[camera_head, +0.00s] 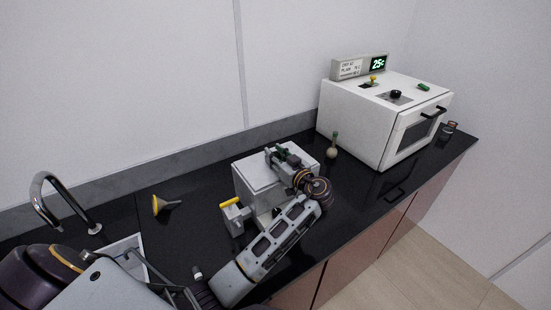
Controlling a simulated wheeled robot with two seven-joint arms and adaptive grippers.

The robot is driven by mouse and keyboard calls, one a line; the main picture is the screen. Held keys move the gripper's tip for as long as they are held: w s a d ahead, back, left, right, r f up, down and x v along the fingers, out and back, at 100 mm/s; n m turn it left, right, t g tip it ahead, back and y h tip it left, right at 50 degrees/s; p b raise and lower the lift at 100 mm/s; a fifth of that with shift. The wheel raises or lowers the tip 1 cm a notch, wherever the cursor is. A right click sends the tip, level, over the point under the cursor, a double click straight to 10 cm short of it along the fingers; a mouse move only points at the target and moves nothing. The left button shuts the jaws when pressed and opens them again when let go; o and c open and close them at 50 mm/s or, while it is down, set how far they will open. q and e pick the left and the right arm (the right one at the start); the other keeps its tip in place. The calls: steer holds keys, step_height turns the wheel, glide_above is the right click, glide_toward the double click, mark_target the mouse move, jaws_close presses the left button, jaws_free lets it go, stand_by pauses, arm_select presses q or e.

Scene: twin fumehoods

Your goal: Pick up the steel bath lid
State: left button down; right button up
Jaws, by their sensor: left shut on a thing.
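The steel bath (243,188) is a pale grey box on the black worktop, in the middle of the head view. Its flat lid (258,173) lies on top and looks level. My left gripper (280,155) is over the lid, shut on it, most likely at its handle. The fingers and wrist hide the handle and the right part of the lid. I cannot make out a gap between lid and bath. My right gripper does not show.
A white oven (365,125) with a display stands at the back right. A small round flask (332,151) stands right of the bath. A yellow funnel (160,205) lies to the left, near the sink tap (65,190). A small white-capped vial (197,272) is near the front.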

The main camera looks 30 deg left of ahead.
mark_target(276, 154)
arm_select(q)
step_height(276, 154, up, 9)
steer(key=shift+b, duration=0.9)
steer(key=shift+r, duration=0.35)
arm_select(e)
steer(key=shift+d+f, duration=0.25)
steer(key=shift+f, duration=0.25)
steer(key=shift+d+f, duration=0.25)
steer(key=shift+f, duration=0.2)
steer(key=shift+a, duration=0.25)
